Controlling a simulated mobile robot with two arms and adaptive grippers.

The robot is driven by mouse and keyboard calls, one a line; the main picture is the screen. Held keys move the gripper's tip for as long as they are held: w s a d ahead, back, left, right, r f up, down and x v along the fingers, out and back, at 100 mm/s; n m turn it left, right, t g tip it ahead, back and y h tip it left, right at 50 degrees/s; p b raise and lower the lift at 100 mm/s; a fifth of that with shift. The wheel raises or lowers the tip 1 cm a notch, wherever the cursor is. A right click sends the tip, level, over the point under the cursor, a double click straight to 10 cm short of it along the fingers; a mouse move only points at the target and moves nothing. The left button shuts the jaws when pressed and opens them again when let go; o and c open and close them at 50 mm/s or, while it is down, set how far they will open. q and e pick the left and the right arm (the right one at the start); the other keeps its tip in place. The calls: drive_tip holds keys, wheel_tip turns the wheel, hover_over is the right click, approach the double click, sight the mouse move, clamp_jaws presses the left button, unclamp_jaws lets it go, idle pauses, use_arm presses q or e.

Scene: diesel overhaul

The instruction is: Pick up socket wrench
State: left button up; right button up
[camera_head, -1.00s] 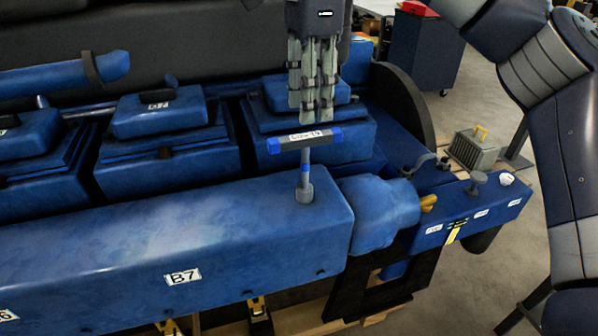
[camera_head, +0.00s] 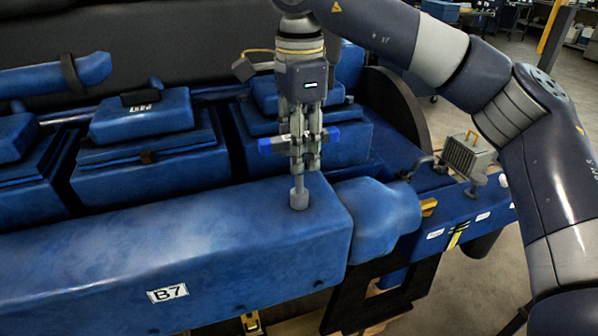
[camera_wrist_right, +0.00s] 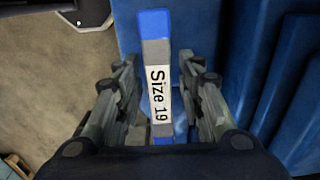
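The socket wrench (camera_head: 299,194) stands upright on the end of the long blue engine block (camera_head: 200,238), its socket end down. Its grey T-handle has blue ends and a "Size 19" label, clear in the right wrist view (camera_wrist_right: 158,90). My right gripper (camera_head: 305,163) points down over the wrench, with its fingers around the middle of the handle. In the right wrist view the open fingers (camera_wrist_right: 160,62) stand on either side of the handle, with a gap on both sides. The fingers hide part of the handle and upper stem in the head view. My left gripper is not in view.
Blue box-shaped covers (camera_head: 150,165) line up behind the block. A rounded blue part (camera_head: 375,218) joins its right end. A grey finned box (camera_head: 467,160) with a yellow handle stands farther right. The block's top left of the wrench is clear.

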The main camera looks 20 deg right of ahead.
sight(299, 192)
drive_tip(key=shift+f+p, duration=0.5)
drive_tip(key=shift+f, duration=1.4)
clamp_jaws()
drive_tip(key=shift+r, duration=0.1)
drive_tip(key=shift+r, duration=0.1)
drive_tip(key=shift+r+b, duration=0.55)
drive_tip(key=shift+r, duration=0.15)
drive_tip(key=shift+a+r+b, duration=0.55)
drive_tip(key=shift+r, duration=0.25)
drive_tip(key=s+a+r+b, duration=0.1)
drive_tip(key=s+a+b, duration=0.1)
drive_tip(key=a, duration=1.2)
drive_tip(key=shift+s+a+r+b, duration=0.2)
drive_tip(key=shift+a+r+b, duration=0.2)
drive_tip(key=shift+b, duration=0.3)
drive_tip(key=c, duration=0.8)
unclamp_jaws()
